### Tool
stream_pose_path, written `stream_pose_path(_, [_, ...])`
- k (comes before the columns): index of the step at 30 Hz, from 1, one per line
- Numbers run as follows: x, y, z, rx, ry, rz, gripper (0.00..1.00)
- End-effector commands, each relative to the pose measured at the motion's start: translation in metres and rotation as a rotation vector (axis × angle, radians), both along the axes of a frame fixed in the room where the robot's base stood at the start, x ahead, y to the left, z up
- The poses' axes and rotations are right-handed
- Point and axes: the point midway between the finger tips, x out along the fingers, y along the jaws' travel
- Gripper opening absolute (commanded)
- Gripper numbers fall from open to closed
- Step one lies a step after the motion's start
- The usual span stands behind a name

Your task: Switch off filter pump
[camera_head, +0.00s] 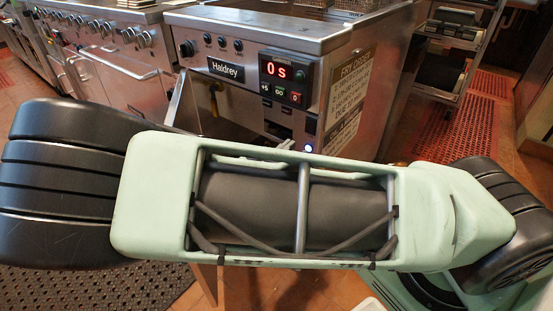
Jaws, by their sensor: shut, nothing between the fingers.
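The fryer (250,42), marked "Haldrey", stands behind my arm. Its red display (281,70) reads "0 s". Below the display is a dark panel (278,130), with a small dark switch-like part (310,126) to its right. A small round blue light (308,148) glows just above my arm. I cannot read which control belongs to the filter pump. The light grey tip of my gripper (286,144) shows just left of the blue light, shut; whether it touches anything is unclear. My pale green arm link hides the rest of the gripper and the fryer's lower front.
The fryer door (184,100) stands open at the left, with a yellow-handled part (214,98) inside. A range with knobs (128,35) stands farther left. A wire shelf rack is at the back right. Red mats (455,130) lie on the tiled floor.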

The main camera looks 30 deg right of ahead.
Motion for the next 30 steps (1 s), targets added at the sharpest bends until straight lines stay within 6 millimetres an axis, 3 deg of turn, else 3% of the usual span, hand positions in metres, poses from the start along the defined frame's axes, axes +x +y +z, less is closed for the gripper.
stream_pose_path(6, [0.014,-0.042,0.003,-0.002,-0.001,-0.005,0.00])
stream_pose_path(12, [0.023,-0.066,0.007,0.000,0.000,-0.003,0.00])
stream_pose_path(30, [0.027,-0.075,0.013,0.009,0.003,0.000,0.00])
